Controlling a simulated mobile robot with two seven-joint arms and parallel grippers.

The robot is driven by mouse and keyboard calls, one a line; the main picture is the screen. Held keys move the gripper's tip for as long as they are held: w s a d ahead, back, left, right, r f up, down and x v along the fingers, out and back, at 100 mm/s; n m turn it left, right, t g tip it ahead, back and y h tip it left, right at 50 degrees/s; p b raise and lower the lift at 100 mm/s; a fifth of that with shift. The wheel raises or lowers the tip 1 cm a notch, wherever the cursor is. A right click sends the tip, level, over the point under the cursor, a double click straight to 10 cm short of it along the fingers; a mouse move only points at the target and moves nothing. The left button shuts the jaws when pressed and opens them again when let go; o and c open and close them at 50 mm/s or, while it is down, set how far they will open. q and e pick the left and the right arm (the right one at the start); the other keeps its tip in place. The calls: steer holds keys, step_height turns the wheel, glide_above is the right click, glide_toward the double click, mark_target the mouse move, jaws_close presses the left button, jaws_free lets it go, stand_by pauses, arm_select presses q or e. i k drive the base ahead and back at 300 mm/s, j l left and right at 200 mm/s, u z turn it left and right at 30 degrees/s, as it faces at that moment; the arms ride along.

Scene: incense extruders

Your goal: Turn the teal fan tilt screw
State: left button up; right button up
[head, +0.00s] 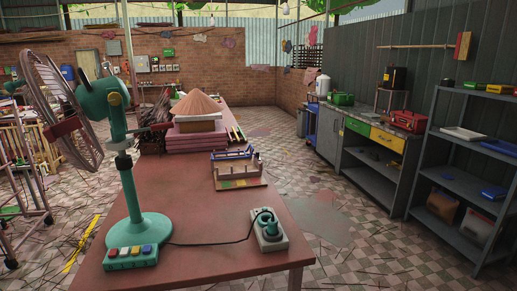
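The teal fan (103,112) stands upright on the near left of the red table (205,255). Its round base (138,232) rests on the tabletop, and its caged head (58,110) faces left. Another joint (122,144) shows at the top of the pole, too small to make out in detail. Neither of my grippers is in view.
A row of coloured buttons (131,257) fronts the fan base. A black cord runs to a power block with a teal plug (268,231). A wooden frame (237,170) and pink stacks under a conical hat (196,105) stand farther back. The table's middle is mostly clear.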

mark_target(114, 98)
steer(key=u, duration=1.25)
